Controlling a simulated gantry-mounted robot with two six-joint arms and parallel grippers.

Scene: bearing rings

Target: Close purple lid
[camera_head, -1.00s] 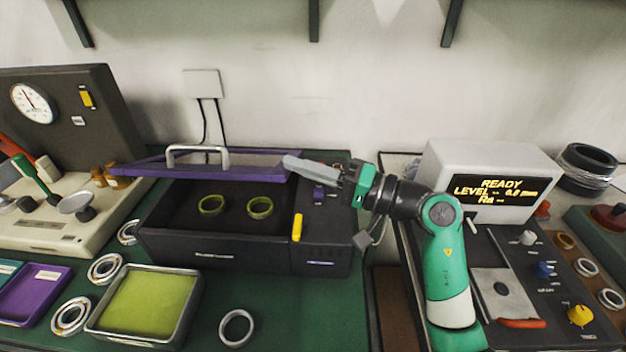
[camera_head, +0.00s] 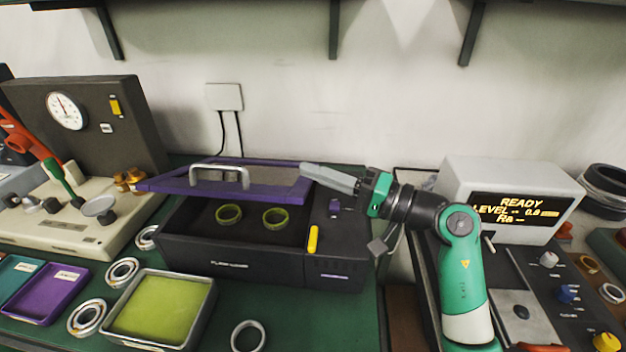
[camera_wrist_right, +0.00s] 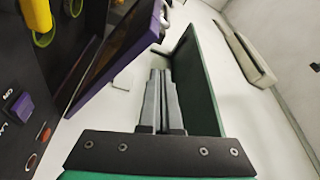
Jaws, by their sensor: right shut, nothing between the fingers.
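The purple lid (camera_head: 280,193), a purple frame with a grey panel and a silver handle (camera_head: 220,168), is tilted partly open above the dark box (camera_head: 230,262). Two yellow-green rings (camera_head: 228,214) show inside the box below it. My right gripper (camera_head: 304,169) is shut and empty, its tips at the lid's right end. In the right wrist view the shut fingers (camera_wrist_right: 160,78) are beside the lid's purple edge (camera_wrist_right: 130,45); I cannot tell whether they touch it. My left gripper is not in view.
A yellow-green pad tray (camera_head: 160,272) and several metal rings (camera_head: 122,272) lie in front of the box. A gauge device (camera_head: 90,115) stands to the left. A display unit (camera_head: 515,195) stands right of my right arm. The wall is close behind.

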